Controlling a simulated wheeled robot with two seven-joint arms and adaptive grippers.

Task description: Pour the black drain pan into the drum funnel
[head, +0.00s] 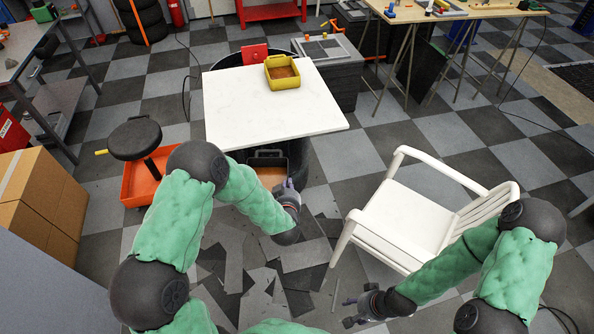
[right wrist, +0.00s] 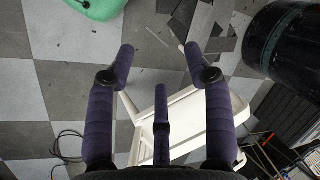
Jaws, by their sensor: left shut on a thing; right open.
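The black drain pan (head: 268,158) has a brownish inside and shows just below the near edge of a white board. My left gripper (head: 290,190) is at its right side, shut on it; the finger contact is partly hidden. A large black drum (head: 303,165) stands under the board and shows in the right wrist view (right wrist: 298,40). I cannot make out a funnel; the board may hide it. My right gripper (head: 362,308) is open and empty, low over the floor near the white chair; its spread fingers show in the right wrist view (right wrist: 160,60).
The white board (head: 270,115) carries a yellow tray (head: 282,73). A white armchair (head: 405,220) stands at right, near my right arm. A stool (head: 135,140) and an orange tray (head: 140,185) are at left. Dark and grey scraps (head: 240,270) litter the checkered floor.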

